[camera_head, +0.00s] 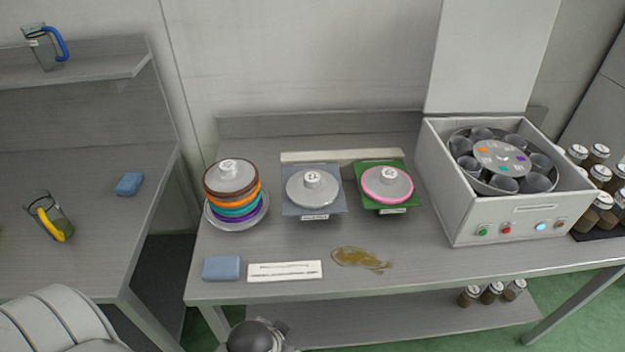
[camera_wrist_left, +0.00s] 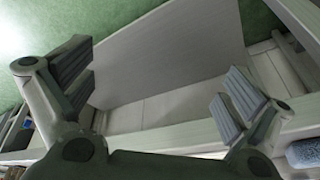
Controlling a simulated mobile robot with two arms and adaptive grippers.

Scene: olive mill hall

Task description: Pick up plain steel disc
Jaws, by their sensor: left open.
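A plain steel disc (camera_head: 298,194) with a pale labelled knob lies on a grey square mat (camera_head: 328,209) in the middle of the bench in the head view. A pink-rimmed disc (camera_head: 372,193) lies to its right on a green mat (camera_head: 405,170). To its left, a stack of discs with brown, orange, teal and purple rims (camera_head: 232,198) stands on a steel plate (camera_head: 222,225). My left gripper (camera_wrist_left: 160,95) is open and empty in the left wrist view, with bench framing and green floor behind it. The disc is not visible there. My right gripper is not in view.
A white box with an open lid and several metal cups (camera_head: 500,215) stands at right. A blue sponge (camera_head: 221,268), a label strip (camera_head: 284,270) and a brown spill (camera_head: 360,259) lie along the front. Several jars (camera_head: 598,180) stand at far right.

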